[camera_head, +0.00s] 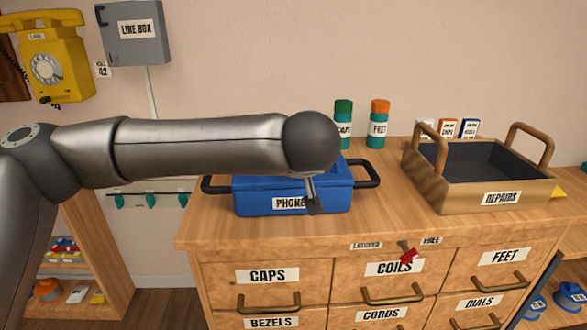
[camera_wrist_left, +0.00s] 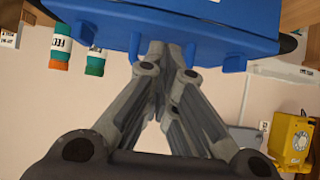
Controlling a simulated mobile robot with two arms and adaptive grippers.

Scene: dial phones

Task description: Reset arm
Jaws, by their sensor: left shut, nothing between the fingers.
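My left arm comes in from the left in the head view and crosses in front of the blue box (camera_head: 245,200) labelled "PHONE", partly hiding it. My left gripper (camera_head: 312,208) points down at the box's front face, right of the label. It is shut with nothing between the fingers. In the left wrist view, which is upside down, the gripper (camera_wrist_left: 168,50) has its fingers together close to the blue box (camera_wrist_left: 235,32). I cannot tell whether they touch it. My right gripper is in neither view.
The box stands on a wooden drawer cabinet (camera_head: 380,210) beside an open "REPAIRS" tray (camera_head: 478,193). Bottles (camera_head: 379,125) stand behind. A yellow dial phone (camera_head: 50,65) and a grey "LINE BOX" (camera_head: 134,35) hang on the wall. A red-tipped latch (camera_head: 408,256) sits above the "COILS" drawer.

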